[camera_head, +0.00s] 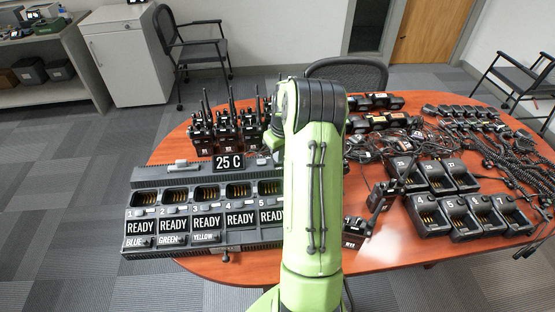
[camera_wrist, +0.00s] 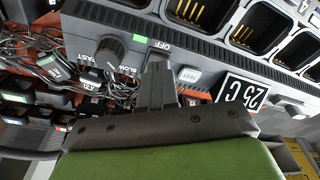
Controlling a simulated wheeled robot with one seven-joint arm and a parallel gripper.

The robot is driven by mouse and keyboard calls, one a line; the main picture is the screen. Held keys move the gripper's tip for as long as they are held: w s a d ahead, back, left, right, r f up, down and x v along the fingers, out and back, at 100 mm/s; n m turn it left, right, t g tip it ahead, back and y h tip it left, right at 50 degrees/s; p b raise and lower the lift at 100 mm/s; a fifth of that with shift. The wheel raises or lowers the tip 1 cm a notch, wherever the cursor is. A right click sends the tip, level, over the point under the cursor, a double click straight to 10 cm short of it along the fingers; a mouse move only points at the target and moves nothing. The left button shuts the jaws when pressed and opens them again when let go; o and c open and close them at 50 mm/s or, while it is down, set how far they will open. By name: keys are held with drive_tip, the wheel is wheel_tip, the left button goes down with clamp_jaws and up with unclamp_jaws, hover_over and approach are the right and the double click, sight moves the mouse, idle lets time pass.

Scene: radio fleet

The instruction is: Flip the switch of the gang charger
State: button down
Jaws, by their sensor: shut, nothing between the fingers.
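The gang charger (camera_head: 150,176) is a long dark unit with a row of empty pockets, on the left part of the table. In the wrist view its panel (camera_wrist: 210,58) shows a knob (camera_wrist: 110,52) between FAST and SLOW, an OFF label, a small green mark (camera_wrist: 140,38) and a TEST button (camera_wrist: 188,75). My gripper (camera_wrist: 158,66) is shut and empty, its tips at the panel just below the OFF label, between knob and TEST button. The tips hide the switch's spot, so I cannot tell its position or any contact. My arm hides the gripper in the head view.
A 25 C display (camera_head: 229,162) stands on the charger's back edge. Several radios (camera_head: 226,130) stand behind it. Tangled cables (camera_head: 377,143) and smaller chargers (camera_head: 437,213) fill the table's right side. An office chair (camera_head: 348,74) is beyond the table.

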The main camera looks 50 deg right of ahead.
drive_tip(key=shift+f+b, duration=0.65)
drive_tip(key=shift+f, duration=0.25)
idle(0.4)
wheel_tip(320, 180, up, 7)
drive_tip(key=p, duration=0.5)
idle(0.5)
